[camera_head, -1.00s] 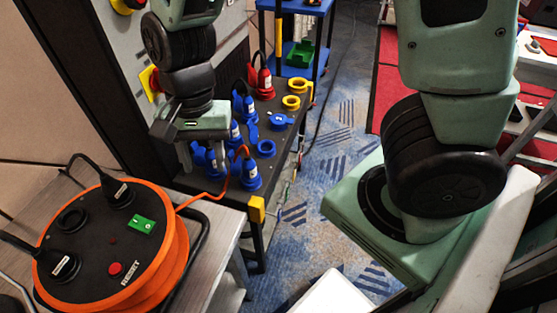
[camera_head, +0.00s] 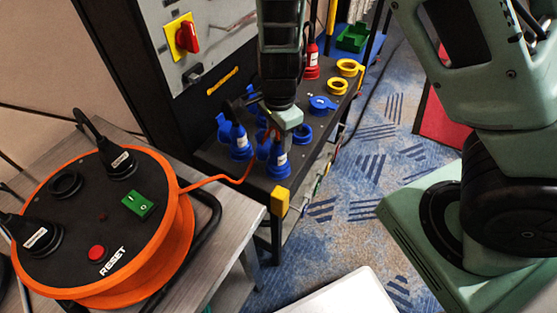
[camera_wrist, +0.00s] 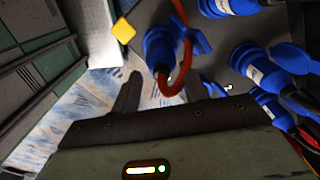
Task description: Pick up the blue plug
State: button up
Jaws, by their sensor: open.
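Several blue plugs stand on a dark low shelf (camera_head: 222,158) in the head view. One blue plug (camera_head: 278,160) is at the front right of the group, and another blue plug (camera_head: 240,142) is to its left. My gripper (camera_head: 287,118) is open, pointing down just above and behind the front right plug; its fingertips are partly hidden. In the wrist view, a blue plug with an orange cable (camera_wrist: 160,48) lies beyond the gripper, near the dark left finger. More blue plugs (camera_wrist: 255,68) are at the right. No plug is visibly held.
An orange cable reel (camera_head: 175,245) sits on a grey bench at the left. Blue (camera_head: 322,104) and yellow sockets (camera_head: 337,87) and a red plug (camera_head: 311,60) are behind on the shelf. A panel with a red switch (camera_head: 186,37) rises behind.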

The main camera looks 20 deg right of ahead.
aim_at(278, 152)
jog(key=shift+w+f+b, duration=0.1)
jog(key=shift+f+b, duration=0.75)
jog(key=shift+f, duration=2.35)
jog(key=c, duration=0.7)
